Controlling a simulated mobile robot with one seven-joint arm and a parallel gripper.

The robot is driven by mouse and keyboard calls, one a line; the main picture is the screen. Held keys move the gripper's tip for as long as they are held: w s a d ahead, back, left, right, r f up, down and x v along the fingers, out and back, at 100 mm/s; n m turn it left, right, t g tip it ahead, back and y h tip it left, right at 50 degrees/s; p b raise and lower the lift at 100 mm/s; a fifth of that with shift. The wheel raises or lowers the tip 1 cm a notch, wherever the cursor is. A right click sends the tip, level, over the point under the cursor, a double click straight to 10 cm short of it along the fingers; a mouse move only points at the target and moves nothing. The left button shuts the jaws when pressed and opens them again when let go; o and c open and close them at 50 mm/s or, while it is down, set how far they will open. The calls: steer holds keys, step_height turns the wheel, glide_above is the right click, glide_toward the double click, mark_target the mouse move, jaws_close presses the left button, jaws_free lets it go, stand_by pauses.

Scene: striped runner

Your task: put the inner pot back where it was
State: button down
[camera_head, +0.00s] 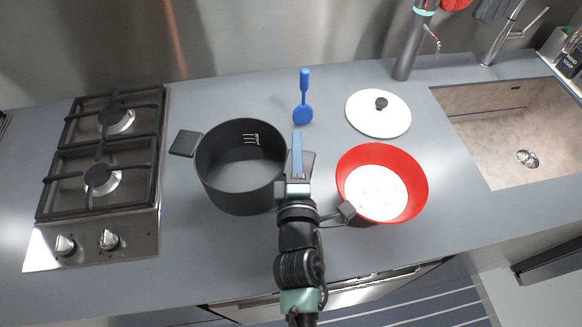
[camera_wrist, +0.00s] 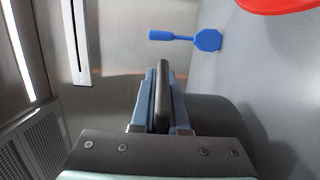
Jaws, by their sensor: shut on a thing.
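The inner pot appears to be the dark grey pot (camera_head: 222,190), upright with white level marks on its inside wall and a flat square handle at its left. My gripper (camera_head: 297,150) is at the pot's right side. In the wrist view, my gripper (camera_wrist: 161,100) is shut on a thin dark upright piece (camera_wrist: 162,95), which looks like the pot's right handle. Dark pot wall (camera_wrist: 225,120) shows at lower right in the wrist view. I cannot tell whether the pot touches the counter.
A red round vessel (camera_head: 415,193) with a white inside stands right of my gripper. A white lid (camera_head: 370,122) with a black knob and a blue spatula (camera_head: 303,114) lie behind. A gas hob (camera_head: 140,236) is left, a sink (camera_head: 510,165) right. Counter around the spatula is clear.

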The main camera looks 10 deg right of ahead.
steer(key=shift+a+f+b, duration=0.1)
steer(key=shift+f+b, duration=1.45)
steer(key=shift+f, duration=0.8)
steer(key=shift+f, duration=0.15)
steer(key=c, duration=0.9)
jaws_free()
steer(key=s+b, duration=0.1)
steer(key=s, duration=0.2)
steer(key=s+a, duration=0.1)
steer(key=s, duration=0.3)
steer(key=s+b, duration=0.1)
steer(key=s, duration=0.2)
steer(key=shift+s+a+b, duration=0.15)
steer(key=shift+a+b, duration=0.2)
steer(key=shift+s+a, duration=0.15)
steer(key=shift+s, duration=0.65)
steer(key=shift+w+r, duration=0.1)
steer(key=shift+r, duration=0.1)
